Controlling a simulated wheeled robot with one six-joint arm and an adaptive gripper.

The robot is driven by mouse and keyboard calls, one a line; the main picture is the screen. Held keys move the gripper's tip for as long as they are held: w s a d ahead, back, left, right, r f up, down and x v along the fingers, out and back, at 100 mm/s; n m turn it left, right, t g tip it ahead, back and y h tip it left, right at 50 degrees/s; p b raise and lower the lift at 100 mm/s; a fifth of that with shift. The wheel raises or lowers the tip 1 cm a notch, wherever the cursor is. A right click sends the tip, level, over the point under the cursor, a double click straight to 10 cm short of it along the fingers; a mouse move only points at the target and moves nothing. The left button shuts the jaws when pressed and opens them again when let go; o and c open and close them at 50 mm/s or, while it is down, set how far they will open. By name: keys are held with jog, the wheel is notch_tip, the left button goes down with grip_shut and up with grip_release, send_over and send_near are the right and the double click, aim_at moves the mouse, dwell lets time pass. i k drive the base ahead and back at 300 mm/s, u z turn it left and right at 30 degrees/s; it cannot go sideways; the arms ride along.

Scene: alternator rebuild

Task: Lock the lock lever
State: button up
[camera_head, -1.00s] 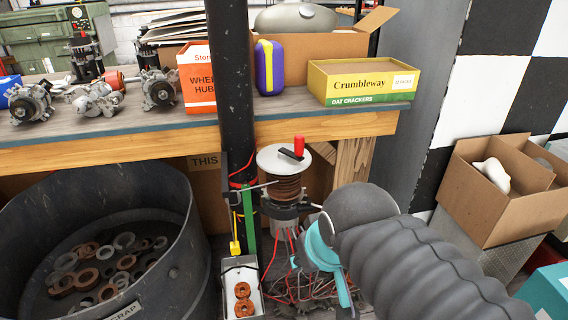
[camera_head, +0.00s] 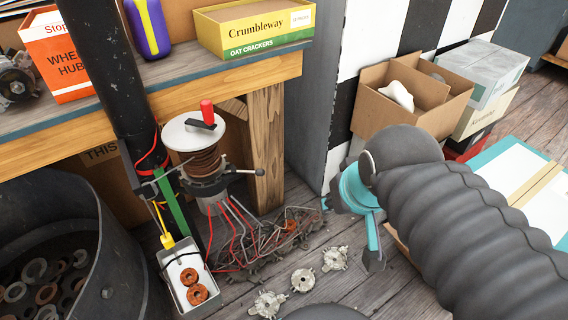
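A winding stand (camera_head: 204,160) with a white top disc and copper wire is fixed to the black post. A black crank with a red grip (camera_head: 207,112) sits on the disc. A thin rod lever with a dark ball knob (camera_head: 260,172) sticks out to the right below the coil. I cannot tell for certain which of these is the lock lever. My gripper (camera_head: 350,232), with teal fingers and dark tips, is right of the stand and apart from it. Its fingers look spread and empty. My arm hides part of the floor.
A workbench (camera_head: 285,68) with boxes stands behind. A scrap bin (camera_head: 128,240) is at the left, beside a small tray (camera_head: 172,278) with copper rings. Red wires and metal parts (camera_head: 302,280) lie on the floor. A cardboard box (camera_head: 375,105) stands at the back right.

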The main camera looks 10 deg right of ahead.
aim_at(260, 172)
jog(key=z, duration=0.05)
jog(key=k, duration=0.9)
jog(key=u, duration=0.8)
jog(key=i, duration=0.5)
